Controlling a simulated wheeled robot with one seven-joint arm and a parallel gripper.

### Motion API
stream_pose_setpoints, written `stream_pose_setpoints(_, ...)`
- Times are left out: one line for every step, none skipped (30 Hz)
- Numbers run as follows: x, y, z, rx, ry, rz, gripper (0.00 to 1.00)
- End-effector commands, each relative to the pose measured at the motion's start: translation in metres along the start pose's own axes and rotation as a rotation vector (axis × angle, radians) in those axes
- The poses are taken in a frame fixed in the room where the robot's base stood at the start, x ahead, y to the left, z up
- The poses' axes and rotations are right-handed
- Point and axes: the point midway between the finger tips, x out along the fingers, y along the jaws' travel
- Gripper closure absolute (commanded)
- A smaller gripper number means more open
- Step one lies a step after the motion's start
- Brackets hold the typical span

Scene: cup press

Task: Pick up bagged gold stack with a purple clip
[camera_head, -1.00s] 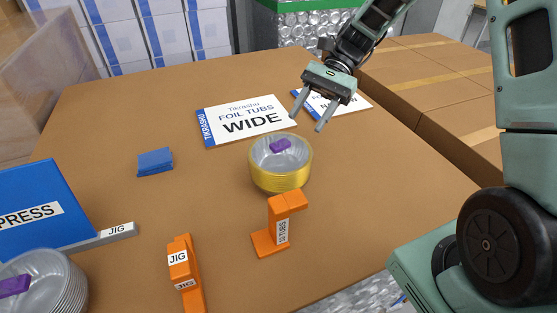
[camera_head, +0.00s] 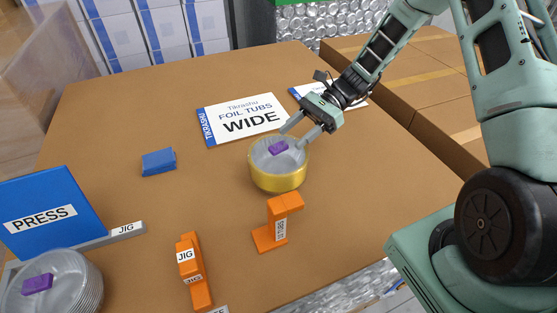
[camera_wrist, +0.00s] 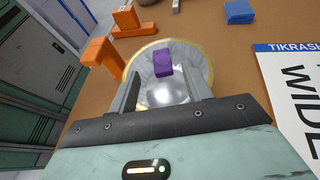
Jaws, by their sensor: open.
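The bagged gold stack (camera_head: 278,176) stands upright on the brown table, with a purple clip (camera_head: 278,147) on top of its clear bag. My gripper (camera_head: 291,138) is open at the far right side of the stack, its fingers at the level of the rim. In the wrist view the stack (camera_wrist: 170,92) lies ahead between my two fingers (camera_wrist: 163,90), with the purple clip (camera_wrist: 163,62) near its middle. I cannot tell whether the fingers touch the bag.
Orange jigs (camera_head: 275,225) (camera_head: 192,270) stand in front of the stack. A blue press block (camera_head: 48,215) and a silver bagged stack (camera_head: 65,290) are at left. A white WIDE sign (camera_head: 240,118) lies behind, and a small blue block (camera_head: 158,161) lies to the left.

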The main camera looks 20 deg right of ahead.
Motion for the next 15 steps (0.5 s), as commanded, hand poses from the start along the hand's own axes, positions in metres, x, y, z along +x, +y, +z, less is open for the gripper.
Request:
stream_pose_setpoints(0.003, 0.001, 0.001, 0.001, -0.001, 0.002, 0.51)
stream_pose_setpoints(0.004, 0.001, 0.001, 0.001, -0.001, 0.002, 0.51)
stream_pose_setpoints(0.006, 0.001, 0.001, 0.000, -0.001, 0.002, 0.51)
stream_pose_setpoints(0.008, 0.000, 0.001, 0.000, -0.001, 0.002, 0.51)
stream_pose_setpoints(0.010, 0.000, 0.002, 0.000, -0.001, 0.003, 0.51)
stream_pose_setpoints(0.014, 0.000, 0.003, 0.000, -0.002, 0.003, 0.51)
stream_pose_setpoints(0.018, -0.001, 0.004, 0.001, -0.003, 0.004, 0.51)
stream_pose_setpoints(0.022, -0.001, 0.005, 0.003, -0.002, 0.004, 0.51)
stream_pose_setpoints(0.027, -0.002, 0.005, 0.002, -0.002, 0.004, 0.51)
stream_pose_setpoints(0.031, -0.002, 0.005, 0.001, -0.003, 0.005, 0.51)
stream_pose_setpoints(0.035, -0.002, 0.005, 0.002, -0.002, 0.004, 0.51)
stream_pose_setpoints(0.041, -0.003, 0.004, 0.002, -0.002, 0.004, 0.51)
stream_pose_setpoints(0.045, -0.003, 0.004, 0.002, -0.002, 0.003, 0.51)
stream_pose_setpoints(0.048, -0.003, 0.003, 0.001, -0.001, 0.003, 0.51)
stream_pose_setpoints(0.052, -0.003, 0.002, 0.001, -0.001, 0.002, 0.51)
